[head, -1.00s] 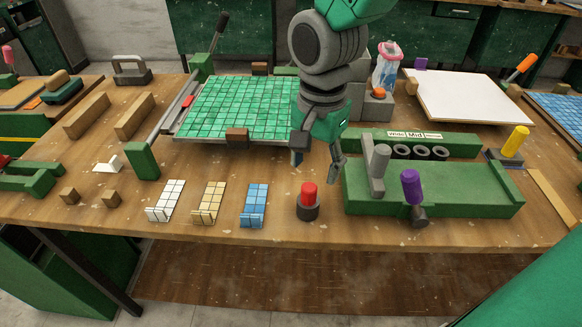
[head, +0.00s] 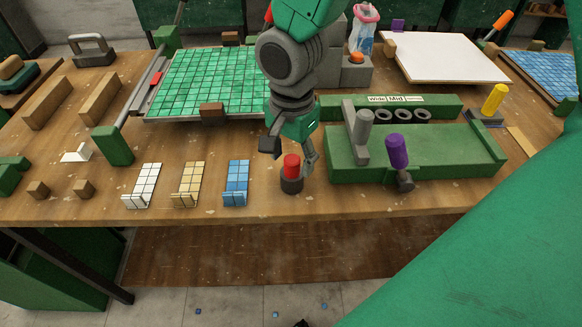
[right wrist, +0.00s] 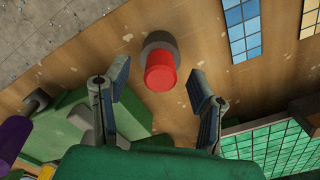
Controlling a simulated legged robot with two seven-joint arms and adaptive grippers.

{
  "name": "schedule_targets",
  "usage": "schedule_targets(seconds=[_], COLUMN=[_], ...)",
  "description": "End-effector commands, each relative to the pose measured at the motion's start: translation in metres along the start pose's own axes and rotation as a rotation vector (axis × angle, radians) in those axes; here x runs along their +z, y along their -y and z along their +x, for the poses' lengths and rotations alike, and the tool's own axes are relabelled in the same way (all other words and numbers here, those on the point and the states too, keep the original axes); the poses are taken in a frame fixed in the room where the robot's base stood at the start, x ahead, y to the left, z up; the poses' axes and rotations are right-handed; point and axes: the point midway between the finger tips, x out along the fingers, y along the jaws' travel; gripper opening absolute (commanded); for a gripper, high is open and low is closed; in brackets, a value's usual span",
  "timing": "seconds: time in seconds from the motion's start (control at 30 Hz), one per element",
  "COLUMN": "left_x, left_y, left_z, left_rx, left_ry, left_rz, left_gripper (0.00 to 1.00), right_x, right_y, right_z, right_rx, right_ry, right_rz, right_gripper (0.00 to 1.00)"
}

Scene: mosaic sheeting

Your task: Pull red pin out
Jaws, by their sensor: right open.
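The red pin (head: 291,166) stands upright in a dark round holder (head: 291,185) near the front edge of the bench. My right gripper (head: 287,157) is open and empty, just above and behind the pin in the head view. In the right wrist view the red pin (right wrist: 160,72) shows beyond the fingertips, roughly midway between the two spread fingers (right wrist: 159,92), and neither finger visibly touches it. My left gripper is not in view.
White (head: 143,186), tan (head: 190,185) and blue tile strips (head: 236,183) lie left of the pin. A green fixture (head: 440,160) with a purple-handled lever (head: 397,152) stands close on the right. A green mosaic sheet (head: 205,82) lies behind. The bench front edge is near.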

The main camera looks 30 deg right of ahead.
Motion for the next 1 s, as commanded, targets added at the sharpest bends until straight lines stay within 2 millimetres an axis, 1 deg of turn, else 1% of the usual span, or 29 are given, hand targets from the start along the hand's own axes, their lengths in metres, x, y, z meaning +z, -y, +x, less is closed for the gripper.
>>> schedule_targets(seconds=[0.03, 0.13, 0.23, 0.4, 0.43, 0.47, 0.5, 0.57, 0.6, 0.87, 0.93, 1.0], left_x=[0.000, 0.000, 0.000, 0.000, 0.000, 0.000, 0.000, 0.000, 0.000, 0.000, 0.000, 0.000], left_y=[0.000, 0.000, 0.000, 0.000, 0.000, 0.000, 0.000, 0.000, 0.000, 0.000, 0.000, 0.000], left_z=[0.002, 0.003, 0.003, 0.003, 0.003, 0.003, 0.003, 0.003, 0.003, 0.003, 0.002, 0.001], left_rx=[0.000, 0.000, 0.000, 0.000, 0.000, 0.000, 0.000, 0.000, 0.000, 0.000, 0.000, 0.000], left_ry=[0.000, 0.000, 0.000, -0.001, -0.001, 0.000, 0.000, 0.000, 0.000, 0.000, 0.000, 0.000], left_rz=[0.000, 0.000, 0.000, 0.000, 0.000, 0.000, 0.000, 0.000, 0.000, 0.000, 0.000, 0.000], left_gripper=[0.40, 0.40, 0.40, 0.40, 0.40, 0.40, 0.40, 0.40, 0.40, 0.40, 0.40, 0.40], right_x=[0.000, 0.000, 0.000, 0.000, 0.000, 0.000, 0.000, 0.000, 0.000, 0.000, 0.000, -0.001], right_y=[0.000, 0.000, 0.000, -0.001, -0.001, -0.001, 0.000, 0.000, 0.000, 0.000, 0.001, 0.001], right_z=[0.010, 0.020, 0.024, 0.023, 0.023, 0.023, 0.023, 0.024, 0.024, 0.023, 0.020, 0.011], right_rx=[0.002, 0.001, 0.000, -0.002, -0.002, -0.001, -0.001, -0.001, -0.001, -0.002, -0.003, -0.005], right_ry=[0.001, 0.000, -0.001, -0.001, -0.001, -0.001, -0.001, -0.001, -0.001, -0.001, -0.001, -0.002], right_rz=[-0.001, -0.001, -0.002, -0.001, -0.001, -0.001, -0.001, -0.001, -0.001, -0.001, -0.001, 0.001], right_gripper=[0.51, 0.51, 0.51, 0.51, 0.47, 0.37, 0.23, 0.02, 0.00, 0.00, 0.00, 0.00])
